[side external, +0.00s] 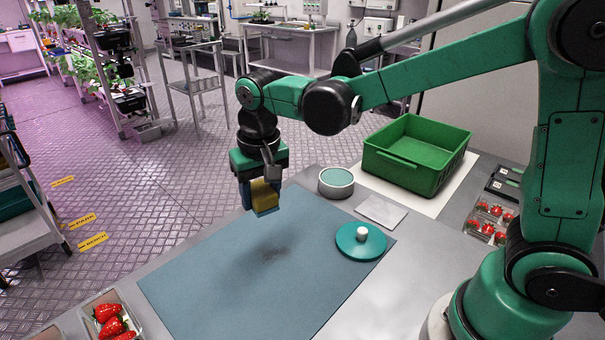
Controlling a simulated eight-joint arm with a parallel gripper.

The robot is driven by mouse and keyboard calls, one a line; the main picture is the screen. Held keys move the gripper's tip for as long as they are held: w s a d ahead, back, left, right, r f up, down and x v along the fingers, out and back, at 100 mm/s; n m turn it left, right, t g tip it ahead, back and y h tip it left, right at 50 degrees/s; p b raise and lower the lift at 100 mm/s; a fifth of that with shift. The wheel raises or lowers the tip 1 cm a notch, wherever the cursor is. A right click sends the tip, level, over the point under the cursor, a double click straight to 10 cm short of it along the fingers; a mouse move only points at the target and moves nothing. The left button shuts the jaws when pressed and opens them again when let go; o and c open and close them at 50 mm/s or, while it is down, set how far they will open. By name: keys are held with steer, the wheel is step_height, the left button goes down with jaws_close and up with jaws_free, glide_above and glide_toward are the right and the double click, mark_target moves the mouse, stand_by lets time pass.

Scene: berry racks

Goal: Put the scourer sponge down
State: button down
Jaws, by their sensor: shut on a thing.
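My gripper (258,182) points down above the far left part of the blue-grey mat (215,265). It is shut on the scourer sponge (266,195), which shows as a yellow block with a blue lower part. The sponge is held clear above the mat's far left edge. My fingers are partly hidden against the sponge and the gripper body.
A teal disc with a white knob (361,241) lies on the mat's right part. Behind it are a round white-rimmed tub (336,182), a pale square plate (382,211) and an empty green crate (417,153). Strawberry punnets (111,318) stand front left and at right (488,222). The mat's middle is bare with a dark smudge.

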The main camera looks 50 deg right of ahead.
steer(key=s+d+r+m, duration=0.3)
steer(key=d+m, duration=0.2)
steer(key=d, duration=0.3)
steer(key=s+d+r+m+g+h, duration=0.1)
steer(key=s+d+r+m, duration=0.2)
steer(key=d+m, duration=0.3)
steer(key=s+d+r+m, duration=0.4)
steer(key=d, duration=0.5)
glide_above(382, 211)
step_height(382, 211, down, 15)
steer(key=shift+a+r, duration=0.1)
steer(key=shift+a, duration=0.05)
steer(key=shift+f, duration=2.6)
steer(key=shift+f, duration=0.1)
steer(key=shift+c, duration=1.5)
jaws_free()
